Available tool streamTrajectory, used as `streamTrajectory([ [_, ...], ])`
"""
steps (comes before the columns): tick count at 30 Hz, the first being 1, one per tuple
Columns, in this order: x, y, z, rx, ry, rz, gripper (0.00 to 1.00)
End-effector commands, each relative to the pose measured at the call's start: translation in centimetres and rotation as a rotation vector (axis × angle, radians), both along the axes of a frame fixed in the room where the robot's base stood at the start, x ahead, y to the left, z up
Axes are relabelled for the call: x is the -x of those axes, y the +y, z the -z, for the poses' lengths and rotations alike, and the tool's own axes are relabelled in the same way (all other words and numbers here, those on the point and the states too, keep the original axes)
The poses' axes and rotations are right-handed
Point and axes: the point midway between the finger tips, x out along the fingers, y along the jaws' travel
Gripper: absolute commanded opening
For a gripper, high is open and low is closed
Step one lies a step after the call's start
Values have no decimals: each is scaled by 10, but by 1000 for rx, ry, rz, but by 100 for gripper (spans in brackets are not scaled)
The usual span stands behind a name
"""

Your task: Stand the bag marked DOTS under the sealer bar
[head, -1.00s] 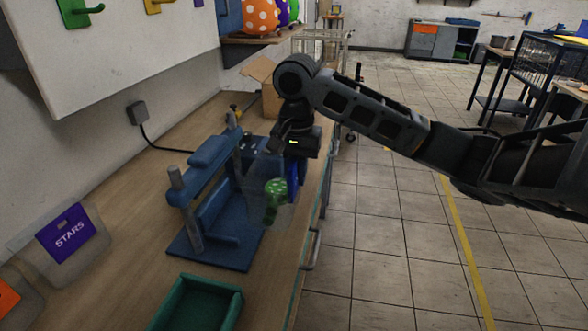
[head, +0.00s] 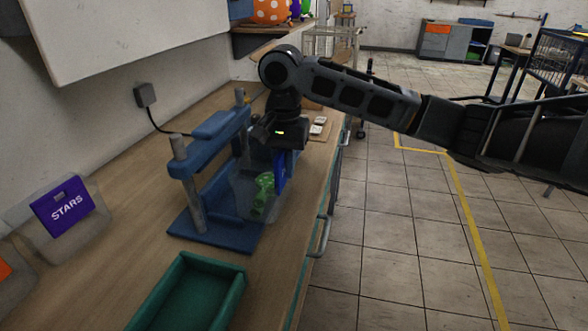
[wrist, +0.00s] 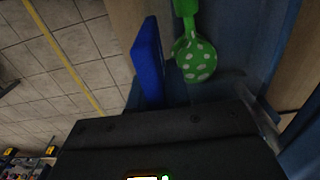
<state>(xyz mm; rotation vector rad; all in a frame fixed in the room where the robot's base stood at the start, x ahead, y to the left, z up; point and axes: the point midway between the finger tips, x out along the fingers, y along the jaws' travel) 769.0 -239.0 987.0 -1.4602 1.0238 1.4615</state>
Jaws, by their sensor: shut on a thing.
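The blue sealer (head: 198,190) stands on the bench, with a raised crossbar (head: 212,140) between two grey posts over a flat base. My gripper (head: 281,150) is just right of the crossbar, pointing down, shut on the top of a clear bag.
A bag marked STARS (head: 66,208) leans by the wall at left. A green tray (head: 188,296) lies in front of the sealer. Small pale items (head: 318,126) lie behind my gripper. The bench's right edge has handles (head: 322,237).

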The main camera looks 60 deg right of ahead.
Motion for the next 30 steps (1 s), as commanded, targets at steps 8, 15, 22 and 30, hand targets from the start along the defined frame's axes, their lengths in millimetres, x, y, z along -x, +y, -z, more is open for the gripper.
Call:
streamTrajectory([
  [8, -22, 8, 4, 1, 1, -1, 0],
  [15, -40, 15, 2, -1, -1, -1, 0],
  [22, -50, 19, 5, -1, 0, -1, 0],
  [30, -53, 19, 6, 0, 0, 0, 0],
])
